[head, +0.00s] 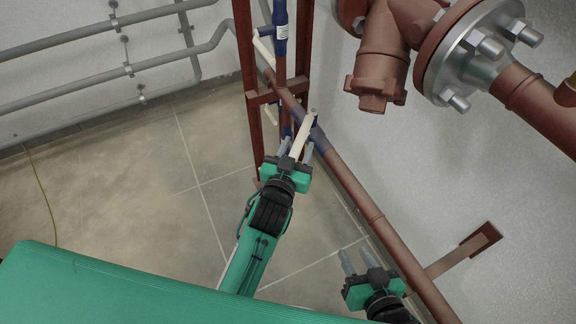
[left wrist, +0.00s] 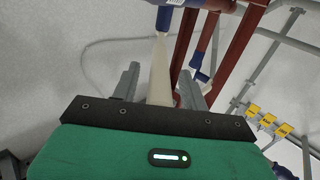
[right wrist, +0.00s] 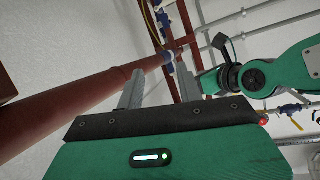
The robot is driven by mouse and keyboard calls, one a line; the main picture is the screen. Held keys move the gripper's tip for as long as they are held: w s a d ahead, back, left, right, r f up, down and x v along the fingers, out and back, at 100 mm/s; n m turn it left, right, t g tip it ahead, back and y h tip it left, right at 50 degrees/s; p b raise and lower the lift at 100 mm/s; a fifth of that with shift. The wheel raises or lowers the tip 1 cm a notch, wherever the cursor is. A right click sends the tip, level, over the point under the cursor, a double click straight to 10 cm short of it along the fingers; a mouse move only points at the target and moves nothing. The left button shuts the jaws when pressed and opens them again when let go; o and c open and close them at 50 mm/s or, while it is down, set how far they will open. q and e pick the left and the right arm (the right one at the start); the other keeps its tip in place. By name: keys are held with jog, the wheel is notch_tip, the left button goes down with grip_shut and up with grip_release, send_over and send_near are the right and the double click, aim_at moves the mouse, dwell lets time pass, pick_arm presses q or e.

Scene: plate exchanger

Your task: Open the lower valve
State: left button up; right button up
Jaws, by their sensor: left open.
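A valve with a blue body (head: 318,137) sits on the slanting red-brown pipe in the head view. Its cream lever (head: 304,130) points down toward my left gripper (head: 296,150). In the left wrist view the lever (left wrist: 160,72) runs from the blue body (left wrist: 164,18) down between the two open fingers of my left gripper (left wrist: 160,84). The fingers stand apart on either side of it; I see no clear contact. My right gripper (head: 356,256) is open and empty beside the lower part of the pipe. Its spread fingers also show in the right wrist view (right wrist: 160,88).
The slanting pipe (head: 352,187) runs along the wall, with a bracket (head: 462,259) at right. Another valve with a cream lever (head: 264,50) is higher up by the red frame (head: 246,60). Large flanged piping (head: 440,50) fills the upper right. Floor at left is clear.

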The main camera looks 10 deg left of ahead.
pick_arm(q)
jog(key=s+a+p, duration=0.1)
jog(key=s, duration=1.2)
jog(key=shift+a, duration=0.4)
pick_arm(e)
jog(key=shift+s+d+f+g+h, duration=0.1)
jog(key=shift+d+g+h, duration=0.15)
jog(key=shift+d+g, duration=0.25)
jog(key=shift+s+d+f+g+h, duration=0.1)
jog(key=shift+d+g+h, duration=0.15)
jog(key=shift+d+g, duration=0.25)
